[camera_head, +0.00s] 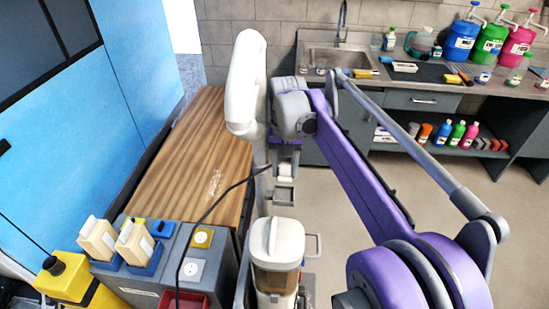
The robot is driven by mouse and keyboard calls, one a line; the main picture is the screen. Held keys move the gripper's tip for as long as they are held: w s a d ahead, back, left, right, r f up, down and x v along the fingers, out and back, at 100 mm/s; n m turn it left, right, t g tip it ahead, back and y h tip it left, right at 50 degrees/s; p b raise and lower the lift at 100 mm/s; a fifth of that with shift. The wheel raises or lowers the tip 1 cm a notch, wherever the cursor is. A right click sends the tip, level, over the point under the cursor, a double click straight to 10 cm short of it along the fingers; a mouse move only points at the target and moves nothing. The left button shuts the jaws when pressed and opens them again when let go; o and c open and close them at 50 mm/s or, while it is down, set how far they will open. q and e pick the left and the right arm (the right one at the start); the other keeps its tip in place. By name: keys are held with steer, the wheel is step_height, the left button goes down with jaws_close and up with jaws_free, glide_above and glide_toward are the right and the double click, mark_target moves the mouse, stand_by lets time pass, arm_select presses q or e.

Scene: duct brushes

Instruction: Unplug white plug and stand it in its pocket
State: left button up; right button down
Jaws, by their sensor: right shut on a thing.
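My right gripper (284,192) hangs down from the end of the purple arm in the middle of the view, left of the floor area and above the clear-bodied canister. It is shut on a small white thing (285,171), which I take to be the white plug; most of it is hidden. A black cable (222,194) runs from beside this gripper down to the left. A white square fitting (193,269) with a round centre sits on the grey box at lower left. I cannot make out which opening is the plug's pocket. My left gripper is not in view.
A wooden bench top (185,150) lies left of the gripper. White-lidded canister (277,240), red tray (185,300), yellow jug (68,277) and cream bottles (135,243) crowd the front left. A sink counter (420,82) with bottles stands behind. The floor at right is clear.

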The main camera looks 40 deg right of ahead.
mark_target(284, 196)
steer(key=shift+s+a+f, duration=0.15)
steer(key=shift+s+f, duration=0.1)
steer(key=shift+f, duration=0.25)
steer(key=shift+f+b, duration=1.25)
steer(key=shift+f, duration=0.35)
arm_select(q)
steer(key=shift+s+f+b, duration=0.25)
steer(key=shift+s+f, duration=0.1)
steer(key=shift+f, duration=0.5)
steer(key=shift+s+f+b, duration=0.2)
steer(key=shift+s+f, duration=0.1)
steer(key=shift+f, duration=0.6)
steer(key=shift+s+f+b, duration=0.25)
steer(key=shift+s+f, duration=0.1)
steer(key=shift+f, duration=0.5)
arm_select(e)
steer(key=shift+f, duration=1.3)
